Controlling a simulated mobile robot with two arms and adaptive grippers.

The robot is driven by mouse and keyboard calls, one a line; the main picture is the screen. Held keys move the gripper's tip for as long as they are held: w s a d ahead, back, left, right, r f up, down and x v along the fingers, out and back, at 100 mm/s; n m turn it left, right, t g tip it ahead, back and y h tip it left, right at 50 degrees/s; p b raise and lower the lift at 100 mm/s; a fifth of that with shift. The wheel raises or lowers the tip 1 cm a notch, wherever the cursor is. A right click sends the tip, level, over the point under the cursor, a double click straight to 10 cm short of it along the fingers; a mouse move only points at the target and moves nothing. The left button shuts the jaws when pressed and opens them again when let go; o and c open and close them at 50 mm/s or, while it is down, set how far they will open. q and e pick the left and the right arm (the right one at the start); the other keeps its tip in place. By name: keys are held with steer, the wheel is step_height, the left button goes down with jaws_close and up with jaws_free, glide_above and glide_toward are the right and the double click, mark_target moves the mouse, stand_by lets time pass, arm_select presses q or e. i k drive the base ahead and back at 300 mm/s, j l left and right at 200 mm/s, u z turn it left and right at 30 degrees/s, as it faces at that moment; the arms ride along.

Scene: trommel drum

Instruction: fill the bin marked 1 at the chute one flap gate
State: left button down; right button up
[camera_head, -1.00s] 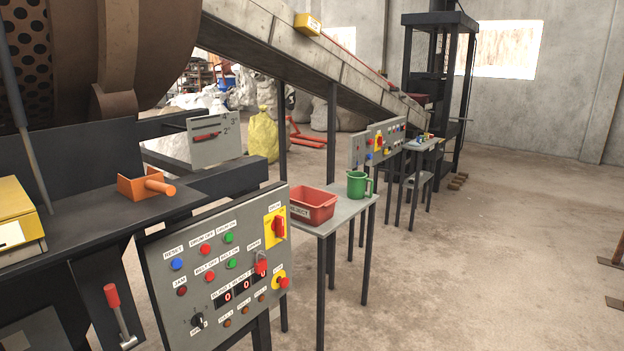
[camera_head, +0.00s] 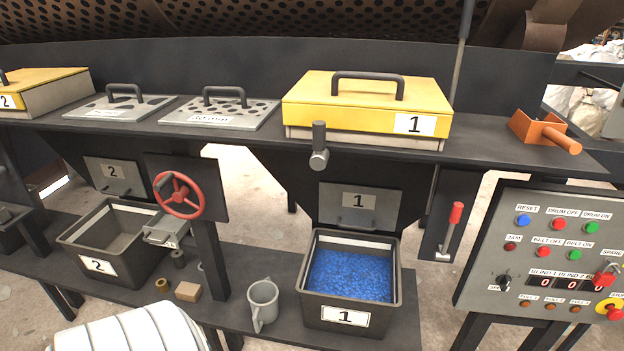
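The bin marked 1 (camera_head: 345,317) is a dark open box on the lower shelf. Blue granules (camera_head: 350,275) cover its inside, with their surface below the rim. Right above its back edge is the grey flap plate marked 1 (camera_head: 338,197) on the dark chute; it looks closed, and no granules are seen falling. A lever with a red grip (camera_head: 455,214) stands on a dark plate to the right of the chute, its grip upward. A short grey handle (camera_head: 319,147) sticks out at the chute's upper left. Neither of my grippers is in view.
A yellow lidded box marked 1 (camera_head: 312,106) stands on the upper bench above the chute. A grey mug (camera_head: 263,305) stands left of the bin. The bin marked 2 (camera_head: 75,240) and a red handwheel (camera_head: 177,195) are further left. The control panel (camera_head: 478,285) is right.

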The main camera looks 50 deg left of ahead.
mark_target(364, 208)
steer(key=u, duration=1.25)
